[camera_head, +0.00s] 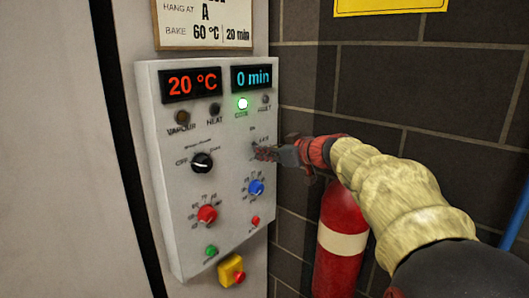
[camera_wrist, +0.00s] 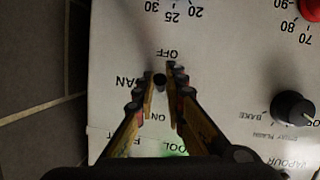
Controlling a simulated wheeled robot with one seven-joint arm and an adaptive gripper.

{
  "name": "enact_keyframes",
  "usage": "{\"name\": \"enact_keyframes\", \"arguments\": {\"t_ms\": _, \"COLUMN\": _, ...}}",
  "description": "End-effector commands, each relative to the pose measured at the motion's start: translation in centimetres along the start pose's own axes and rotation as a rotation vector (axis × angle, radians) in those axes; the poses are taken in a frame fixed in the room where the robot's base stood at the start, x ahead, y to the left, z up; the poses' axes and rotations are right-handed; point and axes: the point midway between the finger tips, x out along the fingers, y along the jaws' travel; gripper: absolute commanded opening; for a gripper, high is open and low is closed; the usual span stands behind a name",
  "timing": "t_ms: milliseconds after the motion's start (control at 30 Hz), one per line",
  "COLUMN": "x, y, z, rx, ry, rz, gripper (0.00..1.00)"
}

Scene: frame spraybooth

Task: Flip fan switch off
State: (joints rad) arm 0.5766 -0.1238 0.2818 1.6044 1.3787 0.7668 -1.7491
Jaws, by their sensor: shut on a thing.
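The fan switch (camera_wrist: 160,80) is a small dark toggle on the grey-white control panel (camera_head: 185,235). In the wrist view, which shows the panel upside down, its tip lies between the OFF and ON labels, closer to OFF. My gripper (camera_head: 260,153) reaches the panel from the right, and its fingers hide most of the switch in the head view. In the wrist view my gripper (camera_wrist: 160,78) has a fingertip on each side of the toggle, shut on it.
A black selector knob (camera_head: 202,163), a red knob (camera_head: 207,215) and a blue knob (camera_head: 256,188) are near. A green lamp (camera_head: 242,104) is lit; displays read 20 °C and 0 min. A yellow box with a red button (camera_head: 232,271) sits below. A fire extinguisher (camera_head: 340,270) stands under my arm.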

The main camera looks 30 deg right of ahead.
Motion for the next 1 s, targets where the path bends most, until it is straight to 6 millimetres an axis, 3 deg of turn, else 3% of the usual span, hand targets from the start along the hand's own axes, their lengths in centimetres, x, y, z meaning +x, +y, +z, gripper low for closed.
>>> {"name": "enact_keyframes", "arguments": {"t_ms": 100, "x": 0.0, "y": 0.0, "z": 0.0, "rx": 0.001, "ry": 0.0, "rz": 0.0, "gripper": 0.0}}
{"name": "enact_keyframes", "arguments": {"t_ms": 133, "x": 0.0, "y": 0.0, "z": 0.0, "rx": 0.001, "ry": 0.0, "rz": 0.0, "gripper": 0.13}}
{"name": "enact_keyframes", "arguments": {"t_ms": 433, "x": 0.0, "y": 0.0, "z": 0.0, "rx": 0.0, "ry": -0.001, "rz": 0.0, "gripper": 0.3}}
{"name": "enact_keyframes", "arguments": {"t_ms": 767, "x": -0.2, "y": 0.0, "z": 0.0, "rx": 0.0, "ry": 0.0, "rz": 0.0, "gripper": 0.3}}
{"name": "enact_keyframes", "arguments": {"t_ms": 1000, "x": -3.5, "y": 0.1, "z": -0.1, "rx": -0.001, "ry": 0.001, "rz": 0.005, "gripper": 0.3}}
